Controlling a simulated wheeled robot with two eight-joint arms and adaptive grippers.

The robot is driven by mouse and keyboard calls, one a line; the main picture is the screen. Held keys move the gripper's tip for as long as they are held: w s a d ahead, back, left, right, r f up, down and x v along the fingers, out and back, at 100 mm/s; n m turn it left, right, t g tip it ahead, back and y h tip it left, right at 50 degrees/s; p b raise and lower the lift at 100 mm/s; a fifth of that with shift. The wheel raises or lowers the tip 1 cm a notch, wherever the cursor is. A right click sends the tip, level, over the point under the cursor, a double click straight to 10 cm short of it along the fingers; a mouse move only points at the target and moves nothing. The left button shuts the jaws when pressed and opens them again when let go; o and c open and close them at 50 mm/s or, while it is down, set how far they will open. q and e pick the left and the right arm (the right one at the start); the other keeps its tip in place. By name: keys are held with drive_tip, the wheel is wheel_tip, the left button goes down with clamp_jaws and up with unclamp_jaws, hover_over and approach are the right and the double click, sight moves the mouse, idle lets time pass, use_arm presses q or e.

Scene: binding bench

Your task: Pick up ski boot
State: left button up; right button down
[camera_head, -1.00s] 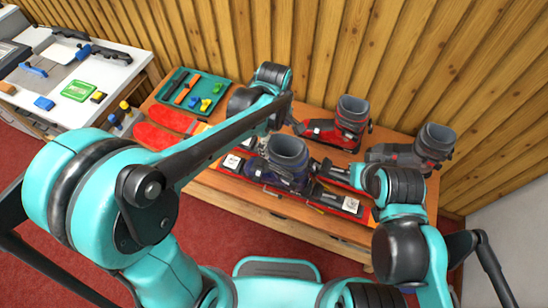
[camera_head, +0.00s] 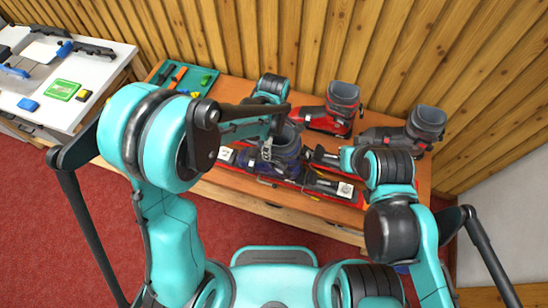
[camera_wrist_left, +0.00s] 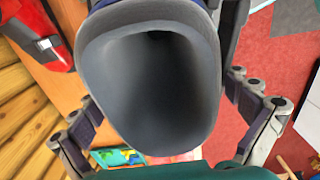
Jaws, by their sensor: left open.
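A dark navy ski boot (camera_head: 290,140) with a grey cuff stands on the bench among the red skis. My left gripper (camera_head: 268,150) is at this boot, partly in front of it. In the left wrist view the boot's grey hollow cuff (camera_wrist_left: 150,85) fills the middle, and the open left gripper (camera_wrist_left: 163,100) has one finger on each side of it; I cannot tell whether they touch. My right gripper (camera_head: 326,158) is right of the navy boot, and its jaws are unclear. A red boot (camera_head: 325,118) and a grey-black boot (camera_head: 415,131) stand behind and to the right.
A green tray (camera_head: 207,88) with small tools lies at the bench's back left. A white table (camera_head: 50,95) with tools stands further left. A wooden wall (camera_head: 300,40) closes the back. Red skis with bindings (camera_head: 352,198) lie along the bench front.

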use_arm(q)
drive_tip(key=c, duration=1.7)
drive_tip(key=shift+r, duration=0.1)
drive_tip(key=shift+c, duration=0.2)
